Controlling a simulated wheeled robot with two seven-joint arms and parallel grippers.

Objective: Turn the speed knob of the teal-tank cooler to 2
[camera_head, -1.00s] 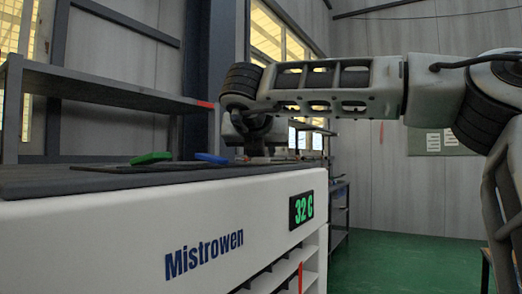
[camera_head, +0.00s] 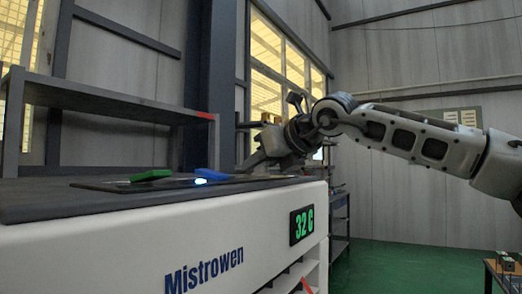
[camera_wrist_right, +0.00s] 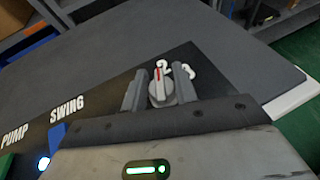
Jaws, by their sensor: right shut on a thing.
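The white cooler (camera_head: 205,240) marked "Mistrowen" fills the lower left of the head view; no teal tank shows. Its speed knob (camera_wrist_right: 161,93), grey with a red pointer line, stands on the dark panel in the right wrist view. The line points at or close to the digit 2 (camera_wrist_right: 163,64); a 3 (camera_wrist_right: 188,70) is to its right. My right gripper (camera_wrist_right: 161,88) is shut on the knob, one finger on each side. In the head view my right gripper (camera_head: 247,168) is low over the cooler's top and hides the knob. My left gripper is out of view.
A green switch (camera_head: 151,175) and a blue switch (camera_head: 208,174) sit on the cooler's top, with a lit lamp (camera_head: 200,181) by the blue one. The front display (camera_head: 302,224) reads 32 C. A grey shelf (camera_head: 110,103) stands behind at left.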

